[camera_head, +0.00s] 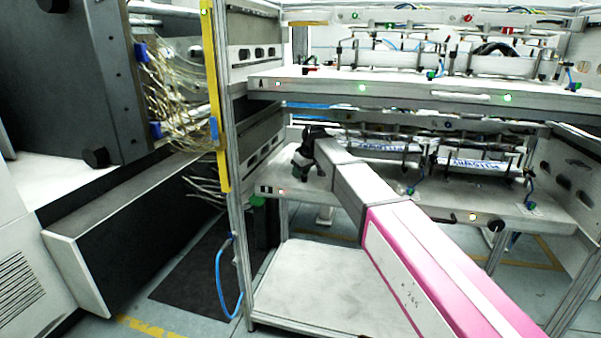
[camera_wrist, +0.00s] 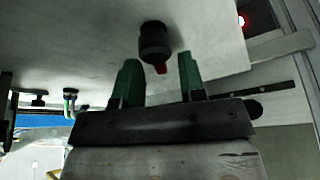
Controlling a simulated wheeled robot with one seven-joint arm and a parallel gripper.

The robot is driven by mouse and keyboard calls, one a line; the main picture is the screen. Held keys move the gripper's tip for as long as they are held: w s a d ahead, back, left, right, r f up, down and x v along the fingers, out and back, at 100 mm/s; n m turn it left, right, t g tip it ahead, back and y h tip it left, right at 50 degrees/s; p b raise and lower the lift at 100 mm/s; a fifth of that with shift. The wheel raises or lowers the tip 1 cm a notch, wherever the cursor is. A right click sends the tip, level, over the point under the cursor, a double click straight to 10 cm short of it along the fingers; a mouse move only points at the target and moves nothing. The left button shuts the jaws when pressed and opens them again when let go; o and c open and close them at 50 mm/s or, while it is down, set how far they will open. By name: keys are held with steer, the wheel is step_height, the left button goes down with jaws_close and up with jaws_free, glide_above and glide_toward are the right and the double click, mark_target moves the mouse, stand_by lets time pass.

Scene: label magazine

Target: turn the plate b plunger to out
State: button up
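The plate b plunger (camera_wrist: 153,42) is a dark round knob with a red tip, standing out from a pale plate surface in the wrist view. My gripper (camera_wrist: 159,74) is open, its two green fingers apart on either side of the red tip, slightly short of the dark knob. I see no contact between fingers and plunger. In the head view my gripper (camera_head: 301,168) is at the left end of the lower plate, plate b (camera_head: 450,212), which bears a small B label. The plunger is hidden there behind my arm.
The upper plate (camera_head: 320,87), marked A, lies above my gripper. A yellow upright (camera_head: 217,110) and the frame post stand close on the left. Cables and fittings crowd the space above plate b.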

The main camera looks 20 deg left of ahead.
mark_target(306, 176)
steer(key=shift+r, duration=0.1)
steer(key=v, duration=0.7)
steer(key=shift+d+r, duration=0.15)
steer(key=shift+s, duration=0.1)
stand_by(0.4)
